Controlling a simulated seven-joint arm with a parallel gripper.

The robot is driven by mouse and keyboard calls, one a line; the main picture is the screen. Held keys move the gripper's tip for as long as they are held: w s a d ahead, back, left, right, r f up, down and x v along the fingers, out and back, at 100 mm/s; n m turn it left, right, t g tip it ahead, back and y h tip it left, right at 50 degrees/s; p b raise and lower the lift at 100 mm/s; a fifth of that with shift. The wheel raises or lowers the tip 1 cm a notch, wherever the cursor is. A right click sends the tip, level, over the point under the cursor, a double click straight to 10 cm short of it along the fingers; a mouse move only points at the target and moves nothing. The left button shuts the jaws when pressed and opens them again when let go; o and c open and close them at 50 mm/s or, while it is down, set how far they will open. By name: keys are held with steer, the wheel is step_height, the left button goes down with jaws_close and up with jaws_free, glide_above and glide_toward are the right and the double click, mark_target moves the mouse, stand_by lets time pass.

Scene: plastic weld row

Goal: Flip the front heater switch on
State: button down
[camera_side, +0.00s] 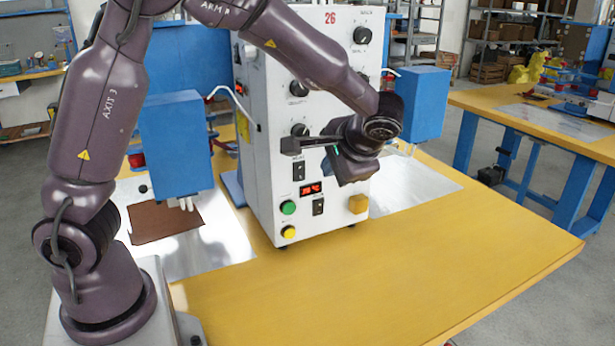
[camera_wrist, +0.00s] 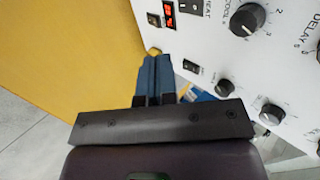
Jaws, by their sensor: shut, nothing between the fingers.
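The white control box (camera_side: 266,185) carries black rocker switches: an upper switch (camera_side: 298,171), which shows beside a HEAT label in the wrist view (camera_wrist: 190,6), and a lower switch (camera_side: 318,207) below the lit red display (camera_side: 311,189). A further switch (camera_wrist: 190,66) shows in the wrist view. I cannot tell which is the front heater switch, or their on/off positions. My gripper (camera_wrist: 155,58) is shut and empty, its bluish fingers together. It is in front of the box, right of the upper switch in the side view, where its fingertips are not clear. Touching cannot be made out.
Several knobs (camera_side: 300,130), a green button (camera_side: 287,208) and a yellow button (camera_side: 289,232) share the panel. Blue housings (camera_side: 175,140) flank the box. The yellow table (camera_side: 400,270) is clear in front.

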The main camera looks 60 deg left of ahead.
mark_target(301, 175)
steer(key=x, duration=0.4)
steer(key=a+r+x, duration=0.1)
steer(key=x, duration=0.7)
steer(key=shift+a+r, duration=0.2)
steer(key=shift+a, duration=0.5)
steer(key=shift+a+f, duration=0.1)
steer(key=shift+a, duration=0.1)
steer(key=shift+r, duration=0.85)
